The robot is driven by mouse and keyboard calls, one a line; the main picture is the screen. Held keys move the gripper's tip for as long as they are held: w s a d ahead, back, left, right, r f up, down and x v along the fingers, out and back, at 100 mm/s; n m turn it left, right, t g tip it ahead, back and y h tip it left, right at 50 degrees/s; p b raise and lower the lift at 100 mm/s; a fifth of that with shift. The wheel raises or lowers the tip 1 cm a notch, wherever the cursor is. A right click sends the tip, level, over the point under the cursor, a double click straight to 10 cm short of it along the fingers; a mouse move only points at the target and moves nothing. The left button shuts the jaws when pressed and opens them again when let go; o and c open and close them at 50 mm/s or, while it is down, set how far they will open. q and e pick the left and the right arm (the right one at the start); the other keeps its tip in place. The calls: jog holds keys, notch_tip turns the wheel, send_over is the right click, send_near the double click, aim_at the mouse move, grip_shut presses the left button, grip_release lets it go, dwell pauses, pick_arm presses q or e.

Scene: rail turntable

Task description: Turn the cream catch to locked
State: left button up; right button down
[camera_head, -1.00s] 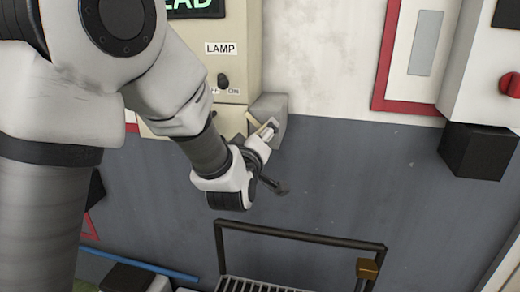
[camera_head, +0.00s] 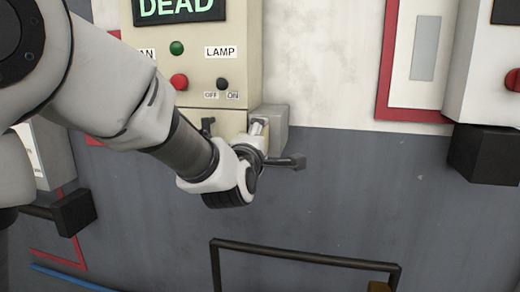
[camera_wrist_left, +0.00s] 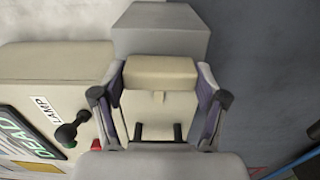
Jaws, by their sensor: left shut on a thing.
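The cream catch (camera_wrist_left: 160,74) is a pale block seen between the fingers in the left wrist view, in front of a grey block (camera_wrist_left: 160,28). In the head view the grey block (camera_head: 275,128) sticks out at the lower right corner of the cream control box (camera_head: 235,75). My left gripper (camera_head: 262,148) is there at the catch, mostly covering it. In the wrist view the left gripper (camera_wrist_left: 162,86) is shut on the catch, one finger on each side. No locked marking is readable. My right gripper is in neither view.
The control box carries a DEAD display (camera_head: 180,8), a green button (camera_head: 177,48), a red button (camera_head: 180,82) and a black lamp switch (camera_head: 222,84). A dark rail frame (camera_head: 305,255) stands below. The grey wall to the right is clear up to a black box (camera_head: 485,155).

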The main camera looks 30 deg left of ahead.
pick_arm(q)
jog(key=shift+r, duration=0.1)
dwell(0.4)
jog(key=o, duration=1)
jog(key=shift+c, duration=0.2)
jog(key=shift+o, duration=1)
jog(key=shift+w, duration=0.15)
